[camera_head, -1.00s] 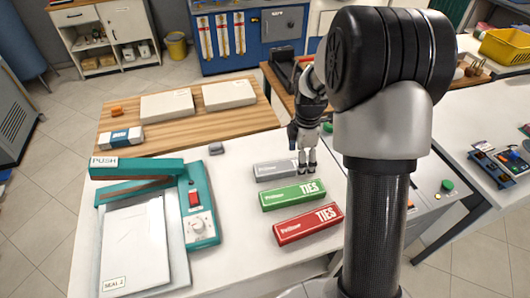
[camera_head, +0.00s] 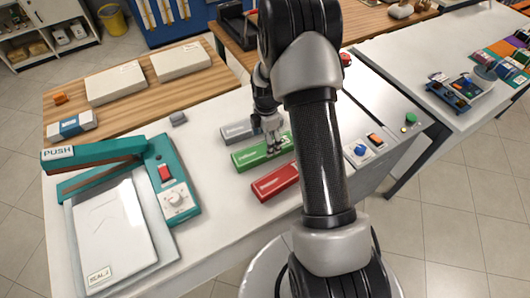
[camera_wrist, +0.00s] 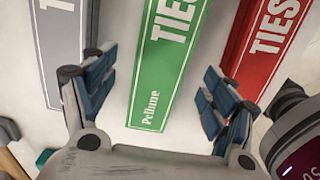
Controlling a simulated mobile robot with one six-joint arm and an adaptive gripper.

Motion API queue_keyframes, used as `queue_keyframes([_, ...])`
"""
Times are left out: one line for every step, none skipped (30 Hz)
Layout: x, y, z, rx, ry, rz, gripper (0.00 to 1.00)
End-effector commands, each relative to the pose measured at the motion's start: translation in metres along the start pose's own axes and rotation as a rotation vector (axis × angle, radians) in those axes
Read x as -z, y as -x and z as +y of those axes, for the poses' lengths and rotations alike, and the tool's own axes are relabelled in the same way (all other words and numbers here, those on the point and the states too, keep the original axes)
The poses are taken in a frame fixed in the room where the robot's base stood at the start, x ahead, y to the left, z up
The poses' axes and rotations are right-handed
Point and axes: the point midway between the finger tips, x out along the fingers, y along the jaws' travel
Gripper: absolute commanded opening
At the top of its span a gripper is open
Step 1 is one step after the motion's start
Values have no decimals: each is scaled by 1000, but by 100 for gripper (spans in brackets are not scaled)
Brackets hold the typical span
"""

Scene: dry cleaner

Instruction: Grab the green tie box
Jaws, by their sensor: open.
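The green tie box (camera_head: 258,153) lies on the white table between a grey tie box (camera_head: 240,131) and a red tie box (camera_head: 275,182). My gripper (camera_head: 272,146) is over the right end of the green box and partly hides it. In the wrist view the green box (camera_wrist: 162,70) runs between the two spread fingers of my gripper (camera_wrist: 158,100). The fingers are open with nothing in them. Bare table shows between each finger and the green box. I cannot tell the exact height of the fingertips above the table.
The grey box (camera_wrist: 62,50) and red box (camera_wrist: 258,50) lie close on either side of my fingers. A teal heat sealer (camera_head: 172,180) stands on the left of the white table (camera_head: 212,200). Wooden counter (camera_head: 130,115) with white boxes is behind.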

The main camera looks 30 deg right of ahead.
Motion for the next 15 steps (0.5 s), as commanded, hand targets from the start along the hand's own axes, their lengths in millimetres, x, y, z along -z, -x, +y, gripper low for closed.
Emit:
queue_keyframes([0,-2,0,0,0,0,78])
queue_keyframes([1,-4,0,1,0,0,78])
queue_keyframes([1,-8,-1,2,0,0,78])
queue_keyframes([2,-11,-1,2,0,1,78])
queue_keyframes([2,-15,-2,3,0,1,78])
queue_keyframes([3,-21,-2,3,0,1,78])
queue_keyframes([4,-26,-2,3,0,1,78])
queue_keyframes([4,-31,-2,3,1,1,78])
queue_keyframes([5,-38,-3,3,0,1,78])
queue_keyframes([5,-42,-3,4,0,1,78])
queue_keyframes([4,-46,-3,4,0,1,78])
queue_keyframes([4,-50,-2,2,0,0,78])
queue_keyframes([4,-52,-2,1,0,0,78])
queue_keyframes([4,-53,-2,1,0,0,78])
queue_keyframes([4,-53,-2,0,0,-1,78])
